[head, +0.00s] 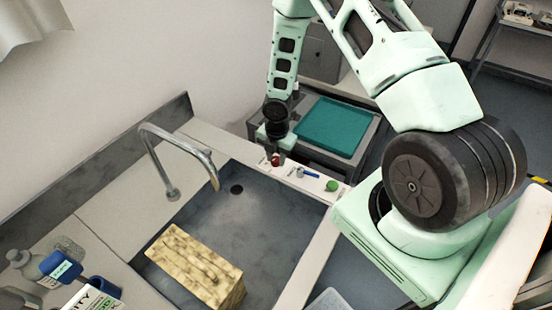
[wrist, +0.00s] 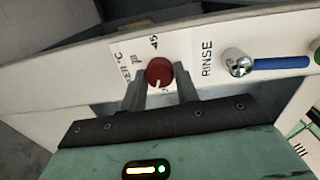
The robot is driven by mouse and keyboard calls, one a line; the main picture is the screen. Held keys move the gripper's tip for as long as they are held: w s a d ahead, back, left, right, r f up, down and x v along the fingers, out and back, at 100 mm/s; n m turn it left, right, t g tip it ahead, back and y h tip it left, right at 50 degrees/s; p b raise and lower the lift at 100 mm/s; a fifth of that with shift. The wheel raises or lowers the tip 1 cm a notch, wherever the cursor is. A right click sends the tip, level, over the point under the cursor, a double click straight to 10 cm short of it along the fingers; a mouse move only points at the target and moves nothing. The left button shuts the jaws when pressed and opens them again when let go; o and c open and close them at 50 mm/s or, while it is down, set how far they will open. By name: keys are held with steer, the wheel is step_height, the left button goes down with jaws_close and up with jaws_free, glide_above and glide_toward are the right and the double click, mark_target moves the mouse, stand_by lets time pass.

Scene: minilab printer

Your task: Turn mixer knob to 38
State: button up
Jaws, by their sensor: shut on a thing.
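The mixer knob (wrist: 159,71) is a round dark red knob with a white pointer mark at its lower edge, on a white panel (wrist: 193,52). Printed beside it are a partly covered label ending in "°C" and a "45" above it. In the head view the knob (head: 275,159) shows as a small red spot at the sink's far edge. My gripper (wrist: 159,88) is shut on the knob, one dark finger on each side. The fingers hide part of the scale. In the head view my gripper (head: 273,151) is small, at the panel.
Right of the knob is a "RINSE" label, a chrome valve with a blue lever (wrist: 280,63) and a green button (head: 332,186). A curved faucet (head: 185,150) rises over the sink (head: 225,210). A yellowish block (head: 195,262) lies in the sink. A teal-topped tray (head: 330,125) stands beyond.

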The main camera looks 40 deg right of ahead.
mark_target(275, 160)
steer(key=m+b, duration=0.1)
steer(key=m, duration=0.3)
steer(key=shift+m+b, duration=0.3)
steer(key=m+b, duration=0.2)
steer(key=m, duration=0.3)
steer(key=m+b, duration=0.1)
steer(key=m, duration=0.4)
steer(key=shift+w+a+b, duration=0.1)
steer(key=shift+b, duration=0.2)
steer(key=shift+m+b, duration=0.6)
steer(key=shift+m, duration=1.4)
steer(key=o, duration=1)
steer(key=shift+c, duration=0.2)
step_height(275, 160, up, 18)
steer(key=b, duration=0.2)
steer(key=shift+a+f+b, duration=0.2)
steer(key=shift+f+b, duration=0.05)
steer(key=shift+b, duration=0.1)
